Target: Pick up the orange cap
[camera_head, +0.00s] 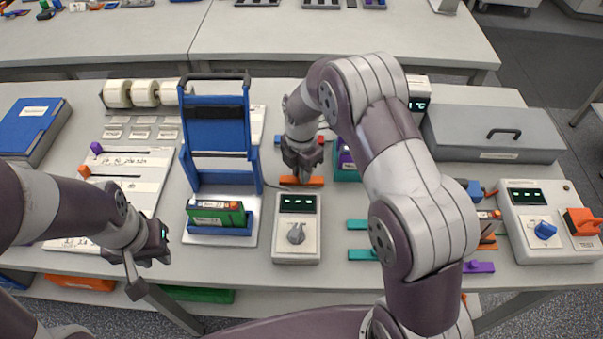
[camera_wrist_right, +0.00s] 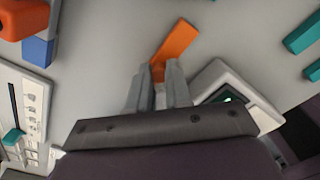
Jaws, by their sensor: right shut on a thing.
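The orange cap (camera_head: 316,181) is a flat orange bar lying low on the table, left of my right forearm and behind a white meter box. My right gripper (camera_head: 303,174) points down at it, and its fingers partly cover it. In the right wrist view the cap (camera_wrist_right: 175,46) sits between the tips of my right gripper (camera_wrist_right: 160,72), which is shut on it. One end of the cap sticks out past the fingers. My left gripper (camera_head: 141,274) is near the front left table edge, far from the cap. Its jaw gap is not clear.
The white meter box (camera_head: 297,245) with a grey knob stands just in front of the cap. A blue rack (camera_head: 213,130) with a green battery pack (camera_head: 217,217) stands left of it. Teal bars (camera_head: 358,254) lie right of the meter. A grey lidded case (camera_head: 490,132) is at the back right.

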